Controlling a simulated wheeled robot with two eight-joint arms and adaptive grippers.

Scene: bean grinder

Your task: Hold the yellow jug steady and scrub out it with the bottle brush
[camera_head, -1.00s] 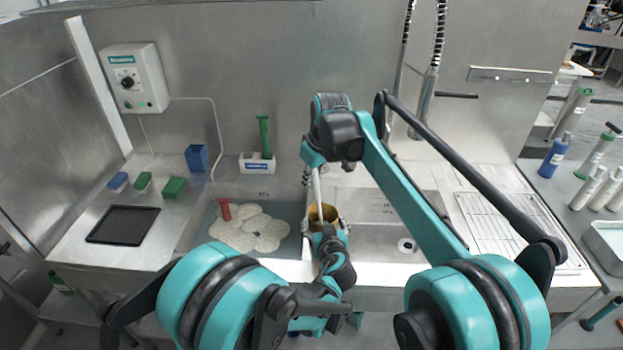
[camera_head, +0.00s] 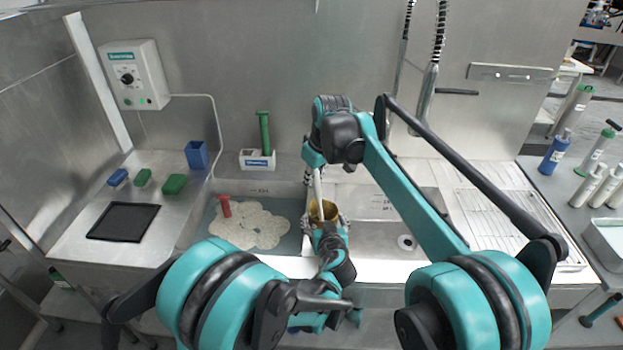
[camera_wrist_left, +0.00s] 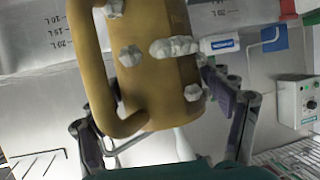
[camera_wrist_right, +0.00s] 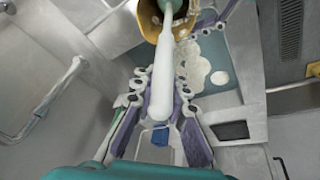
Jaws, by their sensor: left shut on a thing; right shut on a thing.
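The yellow jug (camera_head: 324,210) is over the divider between the two sinks, with its mouth facing up. My left gripper (camera_head: 324,226) is shut on it from the near side. In the left wrist view, the jug (camera_wrist_left: 155,70) fills the middle between the fingers, its handle at left and pale foam patches on its wall. My right gripper (camera_wrist_right: 160,118) is shut on the white handle of the bottle brush (camera_wrist_right: 163,60) above the jug. The brush also shows in the head view (camera_head: 317,186). Its head is inside the jug mouth (camera_wrist_right: 150,14), where a green part shows.
The left sink holds foamy water (camera_head: 265,230) and a red-handled item (camera_head: 224,206). The right sink (camera_head: 375,240) looks empty. A green-handled brush (camera_head: 265,130) stands in a white holder behind. Sponges, a blue cup (camera_head: 197,155) and a black tray (camera_head: 123,222) are on the left counter.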

